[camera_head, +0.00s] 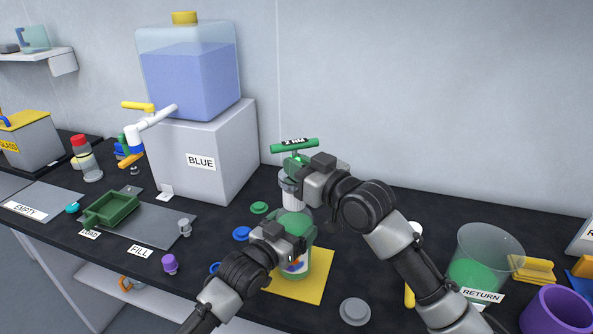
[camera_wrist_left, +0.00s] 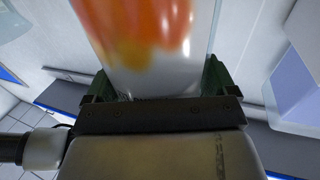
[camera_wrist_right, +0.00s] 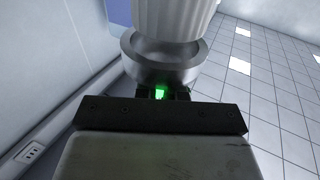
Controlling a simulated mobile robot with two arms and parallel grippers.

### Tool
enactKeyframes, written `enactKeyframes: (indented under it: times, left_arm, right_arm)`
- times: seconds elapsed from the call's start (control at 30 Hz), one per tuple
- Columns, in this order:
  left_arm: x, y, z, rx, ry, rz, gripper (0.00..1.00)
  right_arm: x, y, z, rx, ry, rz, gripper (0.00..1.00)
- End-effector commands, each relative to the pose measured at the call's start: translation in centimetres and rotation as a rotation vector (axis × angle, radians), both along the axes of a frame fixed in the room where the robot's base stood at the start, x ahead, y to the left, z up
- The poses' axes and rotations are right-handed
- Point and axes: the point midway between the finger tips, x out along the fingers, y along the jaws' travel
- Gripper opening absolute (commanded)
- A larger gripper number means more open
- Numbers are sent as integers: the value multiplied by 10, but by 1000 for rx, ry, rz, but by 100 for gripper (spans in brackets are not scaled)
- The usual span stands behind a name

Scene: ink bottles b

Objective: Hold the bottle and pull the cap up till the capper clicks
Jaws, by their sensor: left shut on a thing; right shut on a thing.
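The bottle (camera_head: 296,262), clear with green inside and a colourful label, stands on a yellow mat (camera_head: 315,290). My left gripper (camera_head: 293,243) is shut on its side; the label (camera_wrist_left: 145,35) fills the left wrist view. The capper has a green T handle (camera_head: 294,146) marked with a torque value. My right gripper (camera_head: 305,180) is shut on the capper just above the bottle. A white ribbed cap (camera_head: 290,197) shows under the capper and in the right wrist view (camera_wrist_right: 172,15), against a grey ring (camera_wrist_right: 160,62). A green light glows there. Whether cap and bottle neck touch is unclear.
A blue-filled tank (camera_head: 190,80) stands on a white block (camera_head: 205,150) behind left. A green tray (camera_head: 110,208) and small caps lie left. The RETURN bin (camera_head: 490,250) and a purple cup (camera_head: 556,312) stand right. A grey disc (camera_head: 355,311) lies in front.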

Motion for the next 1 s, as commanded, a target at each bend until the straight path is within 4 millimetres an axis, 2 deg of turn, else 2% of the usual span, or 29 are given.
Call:
enactKeyframes:
  times: [0.53,0.9,1.0]
  left_arm:
    - [0,0,1,-1,-2,0,24]
    - [0,0,1,-1,-2,0,24]
    - [0,0,1,-1,-2,0,24]
  right_arm:
    - [0,0,9,1,-2,0,0]
    - [0,-1,42,1,-4,0,0]
    - [0,-1,46,1,-2,-1,0]
